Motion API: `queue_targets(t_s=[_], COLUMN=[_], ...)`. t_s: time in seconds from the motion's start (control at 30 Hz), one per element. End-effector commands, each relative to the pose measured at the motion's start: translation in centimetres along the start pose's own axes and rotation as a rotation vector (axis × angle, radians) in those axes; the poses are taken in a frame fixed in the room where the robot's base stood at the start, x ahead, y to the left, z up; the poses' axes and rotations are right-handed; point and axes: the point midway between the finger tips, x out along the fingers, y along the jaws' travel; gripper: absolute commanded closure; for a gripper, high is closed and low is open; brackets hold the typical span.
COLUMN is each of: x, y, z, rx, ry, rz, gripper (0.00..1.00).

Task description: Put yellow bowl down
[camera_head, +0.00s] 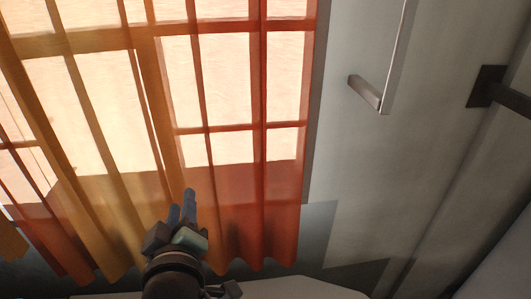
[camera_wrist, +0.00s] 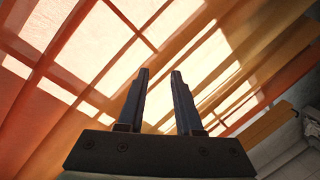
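My gripper (camera_head: 181,205) shows at the lower middle of the head view, its fingers pointing up in front of the curtain. In the wrist view my gripper (camera_wrist: 159,75) has its two fingers apart with a clear gap between them. Nothing is held between the fingers. No yellow bowl shows in either view.
An orange, see-through curtain (camera_head: 280,200) hangs before a bright paned window (camera_head: 223,80). To its right is a grey wall or panel (camera_head: 350,170) with a metal handle-like bar (camera_head: 398,55) and a dark bracket (camera_head: 487,86). A pale surface edge (camera_head: 290,288) lies at the bottom.

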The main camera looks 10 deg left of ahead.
Motion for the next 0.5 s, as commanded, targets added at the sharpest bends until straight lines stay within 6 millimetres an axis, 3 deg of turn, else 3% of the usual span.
queue_targets(t_s=[0.03, 0.17, 0.23, 0.3, 0.4, 0.5], x=[-0.8, -4.8, -8.0, -11.5, -16.2, -19.5], y=[5.0, 15.6, 20.6, 24.5, 28.4, 30.5], z=[-2.2, -6.9, -9.2, -11.1, -13.2, -14.5], rx=[0.084, 0.281, 0.367, 0.436, 0.501, 0.536], ry=[0.068, 0.269, 0.393, 0.516, 0.670, 0.777], rz=[0.109, 0.338, 0.443, 0.526, 0.608, 0.652], gripper=[0.66, 0.66, 0.66, 0.66, 0.66, 0.66])
